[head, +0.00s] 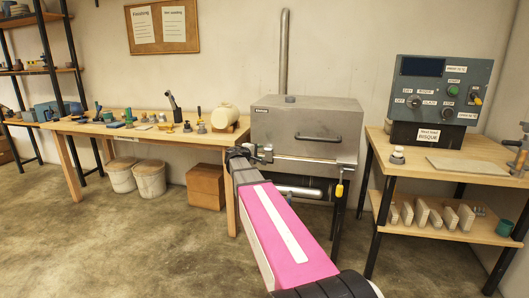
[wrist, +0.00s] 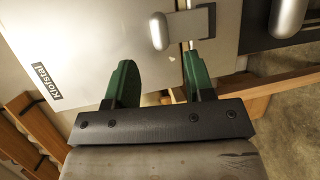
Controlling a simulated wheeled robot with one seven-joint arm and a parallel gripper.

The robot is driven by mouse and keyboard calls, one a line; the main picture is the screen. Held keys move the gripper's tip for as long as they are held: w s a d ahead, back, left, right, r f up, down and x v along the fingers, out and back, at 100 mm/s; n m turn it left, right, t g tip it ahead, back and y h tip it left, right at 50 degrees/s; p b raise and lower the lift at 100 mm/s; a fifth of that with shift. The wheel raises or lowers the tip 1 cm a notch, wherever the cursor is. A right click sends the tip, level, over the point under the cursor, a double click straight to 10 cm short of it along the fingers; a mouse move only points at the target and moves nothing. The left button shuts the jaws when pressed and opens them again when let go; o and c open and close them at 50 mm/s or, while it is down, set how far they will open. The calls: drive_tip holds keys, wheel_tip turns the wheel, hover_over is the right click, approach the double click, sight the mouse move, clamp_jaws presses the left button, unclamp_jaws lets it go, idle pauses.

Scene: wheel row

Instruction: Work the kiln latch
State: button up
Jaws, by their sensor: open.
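The kiln (head: 285,128) is a grey metal box with a dark front handle (head: 318,138) in the head view. My gripper (head: 262,153) is at its lower left front corner. In the wrist view, the latch shows as a rounded metal knob (wrist: 158,32) on a grey plate (wrist: 204,20) at the top. My gripper's two green fingers are apart (wrist: 159,60), with nothing between them. The knob lies just beyond the fingertips. The right fingertip is close to a thin metal rod (wrist: 193,44); I cannot tell whether they touch. In the head view, my gripper partly hides the latch area.
A workbench (head: 150,135) with tools stands left of the kiln, with buckets (head: 150,180) and a brown box (head: 206,186) under it. A control panel (head: 440,90) stands on a table (head: 385,150) at right. A yellow-handled part (head: 340,188) hangs at the kiln's right front.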

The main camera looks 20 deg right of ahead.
sight(266, 150)
drive_tip(key=x, duration=0.6)
clamp_jaws()
